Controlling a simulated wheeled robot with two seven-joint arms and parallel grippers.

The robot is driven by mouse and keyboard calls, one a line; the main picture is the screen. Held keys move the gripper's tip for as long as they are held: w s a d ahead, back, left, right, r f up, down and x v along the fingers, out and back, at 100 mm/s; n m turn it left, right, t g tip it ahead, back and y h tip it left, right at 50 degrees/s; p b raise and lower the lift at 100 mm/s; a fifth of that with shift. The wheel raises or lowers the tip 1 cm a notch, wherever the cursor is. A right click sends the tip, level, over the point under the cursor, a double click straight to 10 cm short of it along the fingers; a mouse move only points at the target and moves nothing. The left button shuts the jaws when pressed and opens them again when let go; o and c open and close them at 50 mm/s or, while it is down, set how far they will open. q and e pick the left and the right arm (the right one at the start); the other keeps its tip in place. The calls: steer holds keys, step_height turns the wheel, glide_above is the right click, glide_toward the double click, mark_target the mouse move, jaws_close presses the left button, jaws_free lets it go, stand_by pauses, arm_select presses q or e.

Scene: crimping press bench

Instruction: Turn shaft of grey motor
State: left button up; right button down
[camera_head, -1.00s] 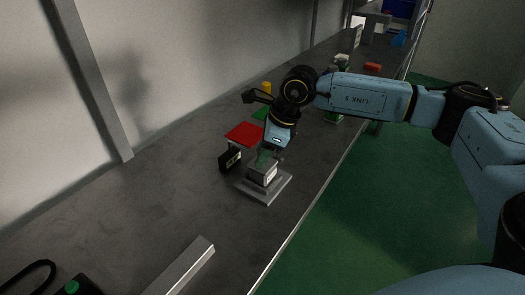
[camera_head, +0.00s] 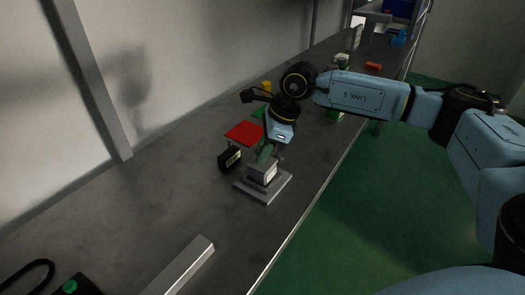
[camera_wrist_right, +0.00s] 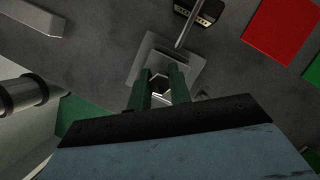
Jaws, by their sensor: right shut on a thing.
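The grey motor (camera_head: 264,173) stands on a grey square base plate (camera_head: 280,190) on the bench, with a light label on its side. My right gripper (camera_head: 265,154) comes down on it from above, its green fingers at the motor's top. In the right wrist view the two green fingers (camera_wrist_right: 160,84) are close together over the motor, with the base plate (camera_wrist_right: 143,58) around them. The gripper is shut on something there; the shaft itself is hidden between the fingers.
A black box with a yellowish label (camera_head: 230,160) stands just left of the motor. A red plate (camera_head: 244,133) lies behind it. Bench between is clear.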

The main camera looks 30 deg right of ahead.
steer(key=n+g+b, duration=0.1)
steer(key=n, duration=0.3)
steer(key=shift+y, duration=0.4)
steer(key=shift+n+g+b, duration=0.6)
steer(key=shift+n, duration=0.4)
arm_select(q)
steer(key=shift+s+a+f, duration=0.1)
steer(key=shift+a+f, duration=1)
steer(key=shift+f, duration=0.15)
arm_select(e)
steer(key=shift+n, duration=0.3)
arm_select(q)
steer(key=shift+d, duration=0.1)
arm_select(e)
steer(key=c, duration=1.3)
jaws_free()
arm_select(q)
steer(key=shift+w, duration=0.2)
steer(key=shift+d, duration=0.1)
